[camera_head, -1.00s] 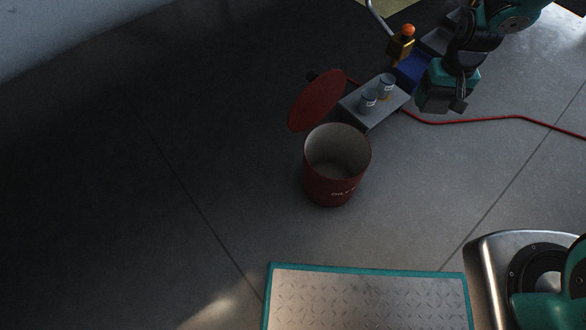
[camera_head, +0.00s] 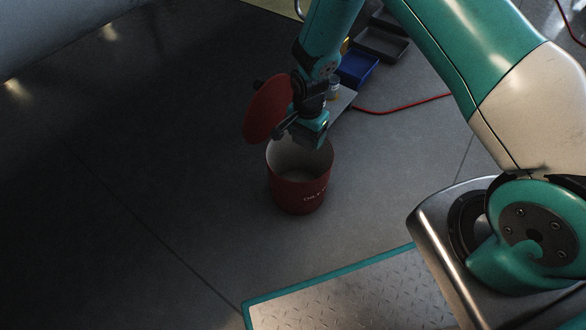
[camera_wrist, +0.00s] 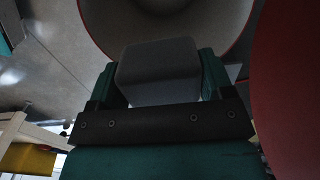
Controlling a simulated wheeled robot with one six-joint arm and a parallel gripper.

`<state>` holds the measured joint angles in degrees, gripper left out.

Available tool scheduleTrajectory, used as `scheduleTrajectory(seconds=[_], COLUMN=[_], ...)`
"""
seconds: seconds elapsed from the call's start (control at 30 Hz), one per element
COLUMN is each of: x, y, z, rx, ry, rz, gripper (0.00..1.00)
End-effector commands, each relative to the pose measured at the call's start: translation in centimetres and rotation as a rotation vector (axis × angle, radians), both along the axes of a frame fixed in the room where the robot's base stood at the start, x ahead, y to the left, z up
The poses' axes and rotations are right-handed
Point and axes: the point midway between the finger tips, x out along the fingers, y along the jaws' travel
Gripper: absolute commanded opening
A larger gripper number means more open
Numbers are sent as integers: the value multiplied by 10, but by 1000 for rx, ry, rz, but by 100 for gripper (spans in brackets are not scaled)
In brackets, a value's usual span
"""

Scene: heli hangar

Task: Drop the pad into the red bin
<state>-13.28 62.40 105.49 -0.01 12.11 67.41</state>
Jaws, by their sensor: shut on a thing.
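The red bin (camera_head: 298,192) stands upright on the floor with its round red lid (camera_head: 266,110) swung open at the back left. In the wrist view, the bin's pale inside (camera_wrist: 165,14) shows beyond my gripper, and the lid (camera_wrist: 290,90) fills the right side. My gripper (camera_head: 308,138) is over the back part of the bin's mouth. In the wrist view, its teal fingers (camera_wrist: 160,78) are shut on a grey, block-like pad (camera_wrist: 158,68). The pad is hard to make out in the head view.
A blue tray (camera_head: 357,68) and a dark grey tray (camera_head: 382,44) lie behind the bin to the right. A small can (camera_head: 333,90) stands on a partly hidden grey surface. A red cable (camera_head: 405,105) runs right. Floor left is clear.

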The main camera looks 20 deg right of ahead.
Motion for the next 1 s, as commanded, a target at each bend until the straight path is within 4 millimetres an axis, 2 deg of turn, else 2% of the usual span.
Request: scheduleTrajectory(seconds=[0.43,0.57,0.83,0.87,0.93,1.0], x=[0,0,0,0,0,0], y=[0,0,0,0,0,0], z=[-52,-58,-57,-57,-57,-57], rx=[0,0,0,0,0,0], ry=[0,0,0,0,0,0], rz=[2,2,3,3,3,3], gripper=[52,52,52,81,97,100])
